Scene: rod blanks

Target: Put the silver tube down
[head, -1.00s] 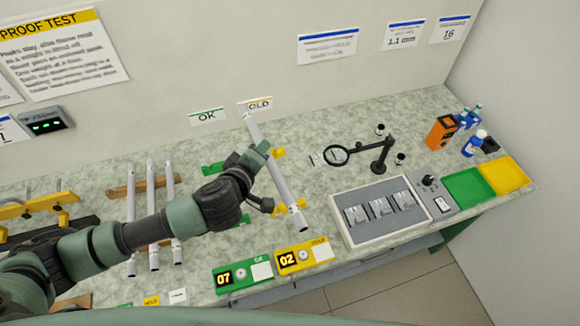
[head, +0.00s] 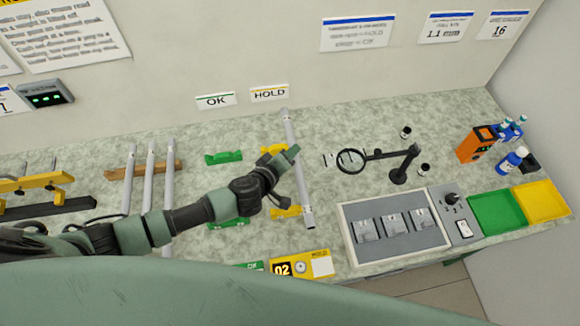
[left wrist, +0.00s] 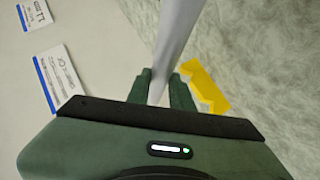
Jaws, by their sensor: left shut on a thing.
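The silver tube (head: 303,190) is held by my left gripper (head: 291,155) around its middle. It lies lengthwise from the back of the counter toward the front, at the yellow rests. One yellow rest (head: 270,150) is behind the gripper and another yellow rest (head: 285,211) is nearer the front. In the left wrist view, the tube (left wrist: 178,35) runs between the two green fingers, with a yellow rest (left wrist: 206,88) to its right. I cannot tell whether the tube touches the rests. My right gripper is not in view.
Three other tubes (head: 150,168) lie on a wooden rack (head: 118,173). A magnifier (head: 351,160) and a grey tray (head: 349,236) are to the right.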

